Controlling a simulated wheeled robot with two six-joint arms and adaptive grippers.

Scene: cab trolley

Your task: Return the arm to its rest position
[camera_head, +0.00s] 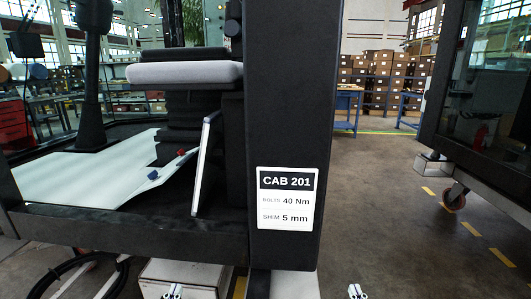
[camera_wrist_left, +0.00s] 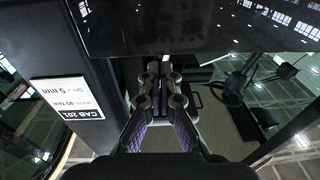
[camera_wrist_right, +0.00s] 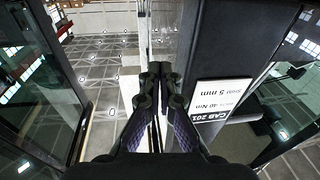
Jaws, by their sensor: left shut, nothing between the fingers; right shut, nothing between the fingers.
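My left gripper (camera_head: 172,291) shows only its tips at the bottom edge of the head view, in front of the cab's lower frame. In the left wrist view its fingers (camera_wrist_left: 160,70) are together with nothing between them. My right gripper (camera_head: 357,291) also shows only its tips at the bottom edge, right of the cab post and over open floor. In the right wrist view its fingers (camera_wrist_right: 160,70) are together and empty. Most of both arms lies outside the head view.
A dark cab post (camera_head: 290,110) with a "CAB 201" label (camera_head: 288,198) stands close ahead. Left of it are a seat (camera_head: 185,73), a pale cab floor (camera_head: 85,180) and a leaning panel (camera_head: 205,165). Another cab (camera_head: 485,120) stands at right. Floor (camera_head: 385,200) between is clear.

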